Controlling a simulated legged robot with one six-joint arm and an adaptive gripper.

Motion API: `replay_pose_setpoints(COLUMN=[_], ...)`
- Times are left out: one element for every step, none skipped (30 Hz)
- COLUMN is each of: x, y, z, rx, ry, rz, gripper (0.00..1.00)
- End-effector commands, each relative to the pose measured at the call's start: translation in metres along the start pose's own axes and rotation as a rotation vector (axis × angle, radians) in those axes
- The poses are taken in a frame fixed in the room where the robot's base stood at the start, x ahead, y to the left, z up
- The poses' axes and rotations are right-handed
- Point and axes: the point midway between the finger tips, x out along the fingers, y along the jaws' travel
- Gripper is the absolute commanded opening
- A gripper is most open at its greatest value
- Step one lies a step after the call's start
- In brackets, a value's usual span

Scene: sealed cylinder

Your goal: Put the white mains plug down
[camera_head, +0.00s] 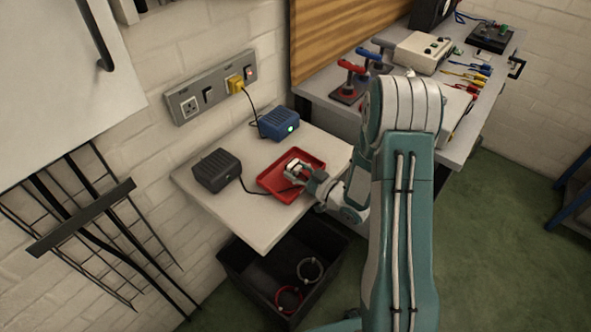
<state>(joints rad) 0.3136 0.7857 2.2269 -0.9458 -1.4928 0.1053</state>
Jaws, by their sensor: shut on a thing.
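The white mains plug (293,166) is small and partly hidden by the jaws. It is over the red tray (276,188) on the pale shelf. I cannot tell whether it touches the tray floor. My gripper (297,172) is shut on the plug, reaching in from the right. A dark cable runs from the black box (217,170) to the tray near my gripper.
A blue box (278,123) with a green light stands behind the tray. Its cable runs to a yellow plug (235,84) in the wall socket panel (190,105). The shelf's front (255,228) is bare. A black crate (245,278) with cable coils stands below.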

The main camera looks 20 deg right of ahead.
Motion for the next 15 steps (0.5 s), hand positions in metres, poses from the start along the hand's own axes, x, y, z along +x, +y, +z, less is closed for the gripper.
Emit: replay_pose_setpoints(x=[0.0018, 0.002, 0.002, 0.0019, 0.0018, 0.0017, 0.0017, 0.0016, 0.0016, 0.0016, 0.0016, 0.0016, 0.0016, 0.0016, 0.0016], y=[-0.0004, -0.0004, -0.0003, -0.0002, -0.0002, -0.0001, -0.0001, -0.0001, -0.0001, -0.0001, 0.0, 0.0, 0.0, 0.0001, 0.0001], z=[0.0017, 0.0018, 0.0016, 0.0014, 0.0014, 0.0013, 0.0013, 0.0015, 0.0022, 0.0031, 0.004, 0.0049, 0.0057, 0.0065, 0.0076], rx=[0.0, 0.0, -0.001, -0.001, -0.001, -0.001, -0.001, -0.001, 0.0, 0.0, 0.0, 0.0, 0.0, 0.0, 0.0], ry=[0.0, 0.001, 0.001, 0.001, 0.001, 0.001, 0.001, 0.001, 0.001, 0.0, 0.0, 0.001, 0.001, 0.001, 0.001], rz=[-0.001, -0.001, 0.0, 0.0, 0.0, 0.0, 0.0, 0.0, 0.0, 0.0, 0.0, 0.0, 0.0, 0.0, 0.0], gripper=[0.0, 0.0, 0.0, 0.0, 0.0, 0.0, 0.0, 0.0, 0.0, 0.0, 0.0, 0.0, 0.0, 0.0, 0.0])
